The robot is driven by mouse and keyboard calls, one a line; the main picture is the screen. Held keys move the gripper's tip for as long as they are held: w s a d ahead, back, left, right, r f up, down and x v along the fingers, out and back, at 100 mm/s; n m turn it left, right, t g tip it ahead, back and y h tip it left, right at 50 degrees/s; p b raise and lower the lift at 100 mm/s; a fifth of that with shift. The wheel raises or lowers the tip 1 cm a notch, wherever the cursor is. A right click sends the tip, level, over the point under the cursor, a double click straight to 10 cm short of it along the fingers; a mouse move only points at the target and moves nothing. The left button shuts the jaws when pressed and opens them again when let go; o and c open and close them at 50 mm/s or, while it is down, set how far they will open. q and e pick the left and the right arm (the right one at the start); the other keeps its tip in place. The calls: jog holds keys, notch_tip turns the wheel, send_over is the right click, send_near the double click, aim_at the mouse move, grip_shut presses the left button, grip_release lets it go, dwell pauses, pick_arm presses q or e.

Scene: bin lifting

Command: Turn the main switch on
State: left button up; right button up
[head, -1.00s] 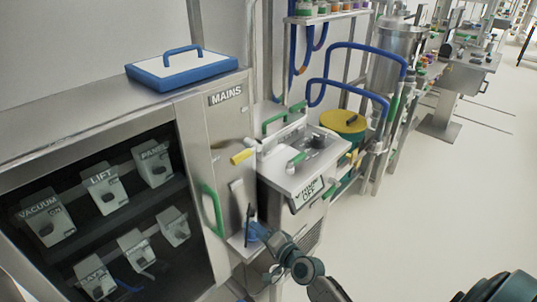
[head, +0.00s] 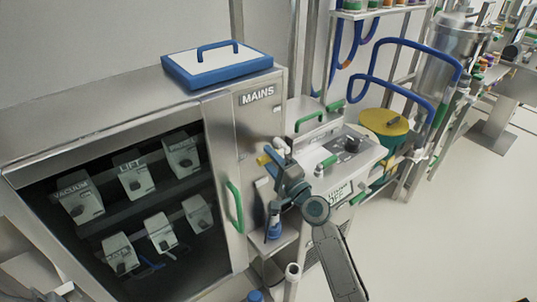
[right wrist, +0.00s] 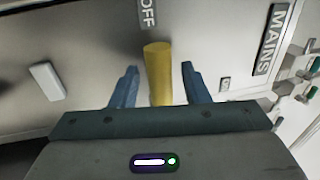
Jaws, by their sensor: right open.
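The main switch has a yellow handle (right wrist: 158,68) that sticks out between the two blue fingers of my right gripper (right wrist: 157,85) in the right wrist view. A gap shows on both sides, so the fingers are open around it and not clamped. An OFF label (right wrist: 147,13) is beside the handle's end. In the head view the yellow handle (head: 263,160) is partly hidden by my right gripper (head: 273,153), on the steel cabinet's side below the MAINS sign (head: 257,95). My left gripper is not in view.
The cabinet's dark glass door (head: 130,205) has a green handle (head: 235,207) near my right arm. A blue-rimmed lid (head: 220,65) lies on top. A steel unit with green handles (head: 326,162) stands to the right. The floor at right is clear.

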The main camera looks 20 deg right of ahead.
jog(key=shift+w+a+r, duration=0.1)
jog(key=shift+w+a, duration=0.15)
jog(key=shift+w, duration=0.25)
grip_shut()
